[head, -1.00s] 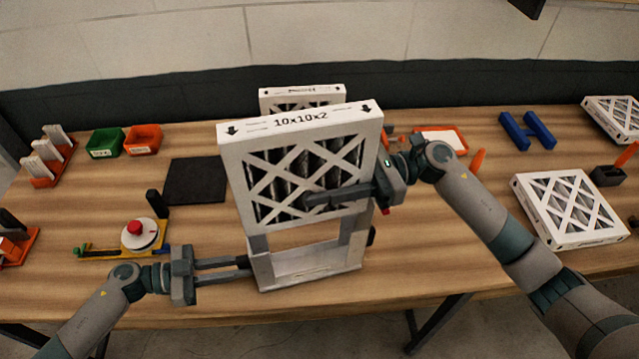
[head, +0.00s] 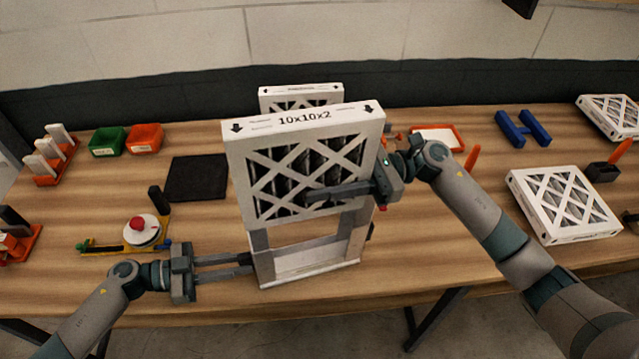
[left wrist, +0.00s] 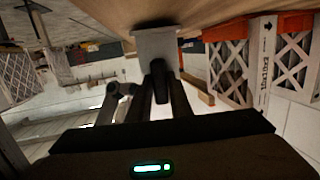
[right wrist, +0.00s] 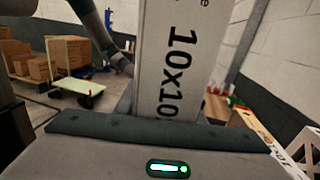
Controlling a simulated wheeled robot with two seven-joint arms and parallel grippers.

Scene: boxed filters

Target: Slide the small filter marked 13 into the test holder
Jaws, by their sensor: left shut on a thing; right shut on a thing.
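A white cardboard-framed filter (head: 305,120) with black pleats stands upright in the head view; its top edge reads 10x10x2. I see no 13 on it. My right gripper (head: 314,196) is shut on its right side; the right wrist view shows its printed edge (right wrist: 172,50) close up. The test holder (head: 310,272) is the upright pale frame directly below, with grey side posts. The filter's lower edge is at the top of these posts; I cannot tell whether it is between them. My left gripper (head: 248,265) is shut on the holder's left side near its base.
Another filter (head: 300,92) stands behind. A flat-lying filter (head: 565,205) is at the right, with blue blocks (head: 523,128) behind it. A black mat (head: 196,178) and a round gauge with red knob (head: 140,228) lie left. Bare wood lies right of the holder.

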